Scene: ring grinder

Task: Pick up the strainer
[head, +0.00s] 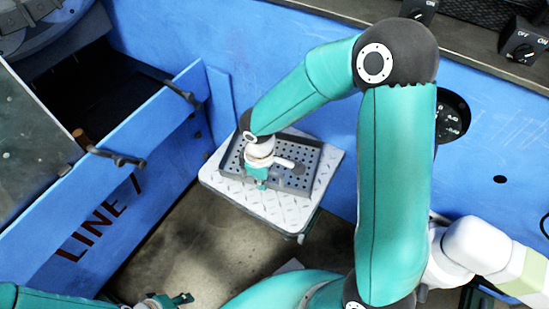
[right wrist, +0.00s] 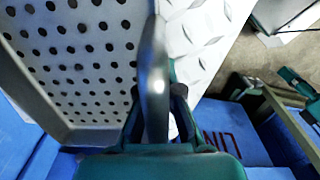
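The strainer is a grey rectangular tray with a perforated floor (head: 290,150), lying on a small white diamond-plate table (head: 325,167). Its holed floor (right wrist: 75,70) fills the left of the right wrist view. My right gripper (head: 262,185) is down at the strainer's near side. In the right wrist view its dark fingers (right wrist: 158,92) are close together on both sides of a shiny grey rim, and appear shut on it. The fingertips' contact is partly hidden by the rim. My left gripper (head: 178,300) is at the bottom edge, cut off, away from the strainer; its opening is unclear.
A blue panel marked LINE 7 (head: 150,165) with black handles stands left of the table. A blue machine wall (head: 300,55) with switches above is behind it. Bare floor (head: 205,250) lies in front of the table.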

